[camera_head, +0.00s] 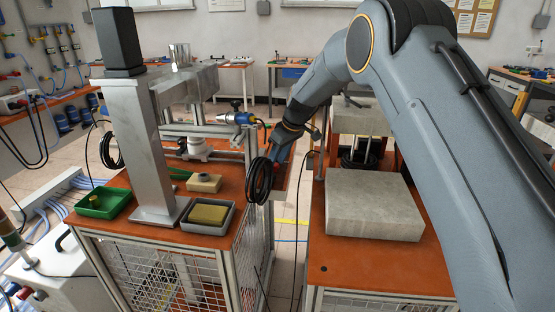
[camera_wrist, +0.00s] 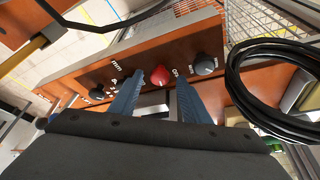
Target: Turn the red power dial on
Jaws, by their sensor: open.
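In the wrist view, the red power dial (camera_wrist: 160,75) is a small rounded knob on an orange-brown control panel (camera_wrist: 130,62). My gripper (camera_wrist: 158,84) is open. Its two blue-grey fingers point at the panel, one on each side of the dial in the picture. I cannot tell whether the fingertips touch the dial or stop short of it.
Black knobs sit on the panel right (camera_wrist: 205,64) and left (camera_wrist: 96,92) of the dial. A black cable coil (camera_wrist: 265,85) hangs close on the right; it also shows in the head view (camera_head: 260,181). A grey block (camera_head: 372,205) lies on the right bench.

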